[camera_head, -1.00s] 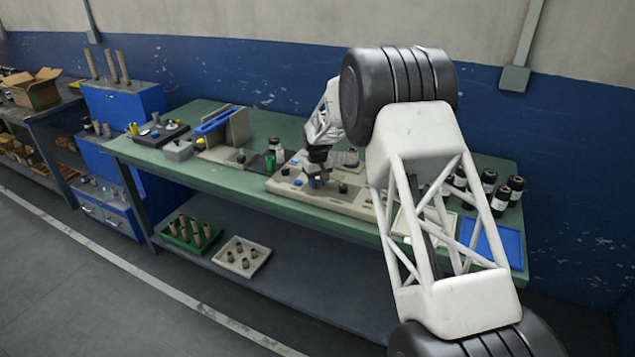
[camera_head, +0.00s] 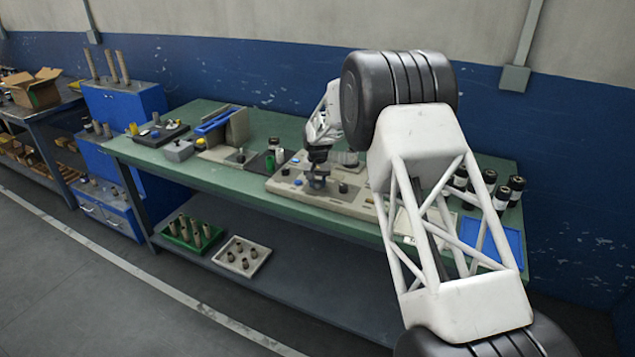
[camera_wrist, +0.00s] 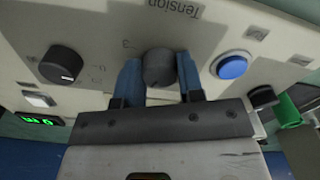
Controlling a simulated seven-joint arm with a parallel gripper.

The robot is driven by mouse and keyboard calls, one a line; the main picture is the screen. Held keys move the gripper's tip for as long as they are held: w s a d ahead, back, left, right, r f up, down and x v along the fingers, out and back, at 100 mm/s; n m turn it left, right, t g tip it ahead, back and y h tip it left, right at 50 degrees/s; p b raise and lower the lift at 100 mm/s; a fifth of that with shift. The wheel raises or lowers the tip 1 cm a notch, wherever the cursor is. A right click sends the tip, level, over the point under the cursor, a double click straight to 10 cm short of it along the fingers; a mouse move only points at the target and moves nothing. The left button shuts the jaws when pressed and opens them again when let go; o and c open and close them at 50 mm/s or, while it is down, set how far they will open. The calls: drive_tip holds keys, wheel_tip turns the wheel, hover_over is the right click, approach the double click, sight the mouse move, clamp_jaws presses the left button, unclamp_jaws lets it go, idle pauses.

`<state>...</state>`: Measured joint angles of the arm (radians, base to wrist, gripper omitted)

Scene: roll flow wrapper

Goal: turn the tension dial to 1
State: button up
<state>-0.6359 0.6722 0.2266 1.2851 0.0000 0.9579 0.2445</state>
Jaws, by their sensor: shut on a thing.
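The tension dial (camera_wrist: 158,68) is a dark round knob on the beige machine panel (camera_wrist: 90,18), below a "Tension" label in the wrist view. My gripper (camera_wrist: 159,78) has its two blue fingers on either side of the dial and is shut on it. A "3" mark shows just left of the dial. The dial's pointer is not visible. In the head view my gripper (camera_head: 316,182) points down at the panel (camera_head: 345,204) on the green bench, and the dial is hidden there.
In the wrist view, another black knob (camera_wrist: 61,65) lies left of the dial and a blue button (camera_wrist: 231,66) right of it. A green display (camera_wrist: 40,119) shows at lower left. Black bottles (camera_head: 502,196) and a blue tray (camera_head: 492,240) stand on the bench's right.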

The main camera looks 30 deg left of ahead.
sight(318, 182)
drive_tip(key=o, duration=0.9)
drive_tip(key=shift+r, duration=0.15)
drive_tip(key=shift+r, duration=3.8)
drive_tip(key=shift+d, duration=0.1)
